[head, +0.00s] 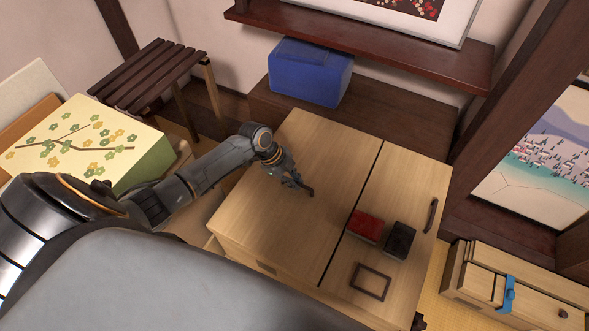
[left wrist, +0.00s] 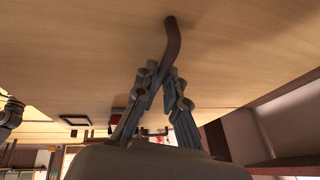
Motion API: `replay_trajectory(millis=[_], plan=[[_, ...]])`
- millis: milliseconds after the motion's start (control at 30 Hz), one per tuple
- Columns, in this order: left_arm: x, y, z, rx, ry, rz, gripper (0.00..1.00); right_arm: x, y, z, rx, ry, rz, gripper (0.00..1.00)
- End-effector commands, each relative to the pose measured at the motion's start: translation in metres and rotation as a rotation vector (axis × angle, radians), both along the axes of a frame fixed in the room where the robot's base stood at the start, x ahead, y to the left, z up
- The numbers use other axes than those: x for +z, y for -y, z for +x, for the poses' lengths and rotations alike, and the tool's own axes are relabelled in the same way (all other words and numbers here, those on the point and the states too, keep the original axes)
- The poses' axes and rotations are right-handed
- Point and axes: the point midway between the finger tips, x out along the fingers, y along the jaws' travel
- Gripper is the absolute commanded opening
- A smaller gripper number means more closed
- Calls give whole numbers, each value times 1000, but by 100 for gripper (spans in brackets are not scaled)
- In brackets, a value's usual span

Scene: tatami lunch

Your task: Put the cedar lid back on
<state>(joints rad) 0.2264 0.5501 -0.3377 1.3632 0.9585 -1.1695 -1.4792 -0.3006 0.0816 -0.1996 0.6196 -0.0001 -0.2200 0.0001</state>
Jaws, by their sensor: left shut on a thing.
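The cedar lid (head: 272,210) is the broad pale wooden panel on the left part of the chest top. A dark line separates it from the right panel. My left gripper (head: 306,190) is shut on the lid's dark bar handle (left wrist: 172,50), which passes between the fingertips in the left wrist view (left wrist: 165,85). The lid appears to lie flat on the chest; I cannot tell whether it is fully seated. A grey jointed part at the left edge of the left wrist view appears to be my right arm; its jaws cannot be made out.
On the right panel (head: 415,175) are a red box (head: 366,226), a black box (head: 400,240), a dark square frame (head: 371,282) and a handle (head: 431,215). A blue box (head: 310,72) stands behind. A slatted stool (head: 150,72) and flowered box (head: 85,140) are left.

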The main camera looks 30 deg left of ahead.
Motion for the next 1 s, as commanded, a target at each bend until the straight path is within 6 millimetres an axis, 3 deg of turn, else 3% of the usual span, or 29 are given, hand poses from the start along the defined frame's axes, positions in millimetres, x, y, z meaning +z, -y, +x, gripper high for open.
replay_trajectory(millis=[367,400,500,900,1000], plan=[[0,0,1,1,2,-1,0,0,-1,0,-1,1,1,82],[0,0,1,1,2,-1,18,0,-2,0,-1,1,2,82],[0,0,1,2,1,0,36,0,-2,0,-1,0,3,82],[1,1,-2,0,-2,0,36,2,-1,1,0,2,1,82],[17,0,-1,0,0,2,36,15,-1,1,0,2,1,82]])
